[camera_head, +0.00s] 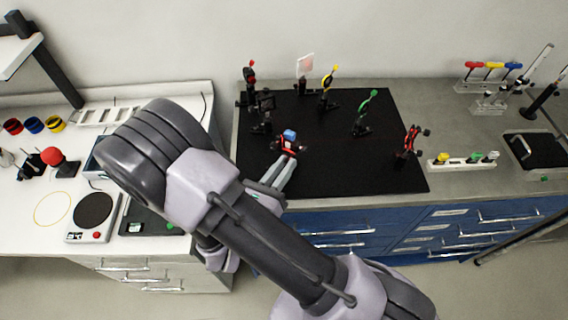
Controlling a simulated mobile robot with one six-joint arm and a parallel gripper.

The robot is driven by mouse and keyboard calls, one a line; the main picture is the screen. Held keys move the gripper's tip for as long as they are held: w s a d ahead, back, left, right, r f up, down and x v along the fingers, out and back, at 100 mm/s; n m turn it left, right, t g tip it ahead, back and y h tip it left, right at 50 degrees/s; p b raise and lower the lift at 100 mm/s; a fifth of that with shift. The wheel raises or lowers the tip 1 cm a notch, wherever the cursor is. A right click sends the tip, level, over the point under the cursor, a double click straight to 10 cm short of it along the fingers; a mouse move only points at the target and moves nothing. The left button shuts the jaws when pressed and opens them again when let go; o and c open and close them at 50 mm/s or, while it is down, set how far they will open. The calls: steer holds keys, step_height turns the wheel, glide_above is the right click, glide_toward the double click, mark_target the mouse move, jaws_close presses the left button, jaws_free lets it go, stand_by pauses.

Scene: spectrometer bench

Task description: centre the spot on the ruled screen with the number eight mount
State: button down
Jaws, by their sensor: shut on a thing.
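The ruled screen is likely the pale, pinkish upright card (305,65) at the back edge of the black board (335,175). Its ruling and any spot are too small to make out. Several dark mounts stand on the board, and no number can be read, so I cannot tell which is number eight. My gripper (287,157) reaches over the board's front left part. It is shut on a small black and red mount with a blue top (290,134). The exact grip point is too small to see.
Mounts with a red top (249,74), a yellow ring (328,80) and a green ring (367,106) stand behind my gripper. A red and black mount (410,139) stands to the right. A white rack (461,163) lies beyond the board. The board's front middle is clear.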

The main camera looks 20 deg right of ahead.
steer(key=n+p, duration=0.3)
steer(key=shift+r, duration=0.2)
steer(key=shift+f+n+p, duration=0.15)
steer(key=shift+n+p, duration=1.1)
steer(key=shift+n, duration=0.65)
steer(key=c, duration=1.4)
jaws_free()
steer(key=shift+o, duration=0.2)
steer(key=v, duration=1.7)
steer(key=shift+a, duration=0.2)
